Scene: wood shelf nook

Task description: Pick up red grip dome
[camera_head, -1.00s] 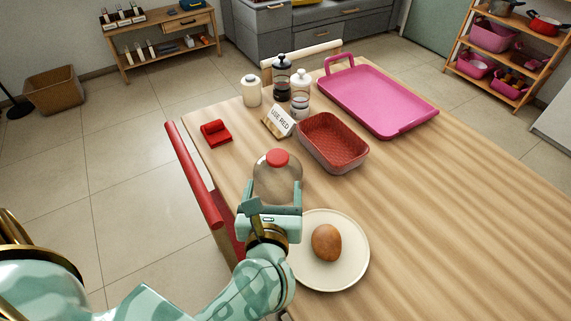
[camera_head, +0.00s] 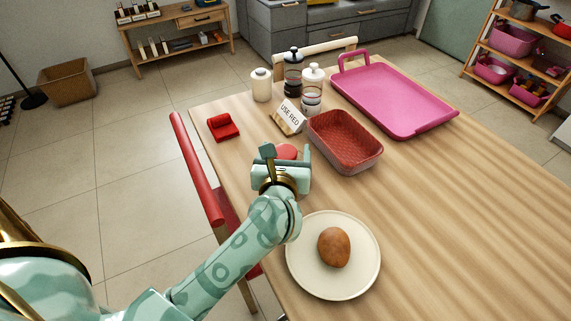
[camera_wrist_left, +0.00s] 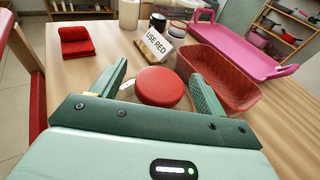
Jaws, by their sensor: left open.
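The red grip dome is a clear dome with a round red knob (camera_head: 287,151) on top, standing near the table's left edge. My left gripper (camera_head: 286,157) is above it and hides most of the clear body in the head view. In the left wrist view the red knob (camera_wrist_left: 159,86) sits between the two open fingers of my left gripper (camera_wrist_left: 157,78), with a gap visible on each side. A little of the clear body shows around the knob. My right gripper is out of view.
A red basket (camera_head: 345,142) stands close to the right of the dome. Behind are a "USE RED" sign (camera_head: 289,116), jars (camera_head: 312,88) and a pink tray (camera_head: 395,97). A red folded item (camera_head: 223,127) lies left. A plate (camera_head: 333,283) with a brown roll (camera_head: 334,247) is nearer.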

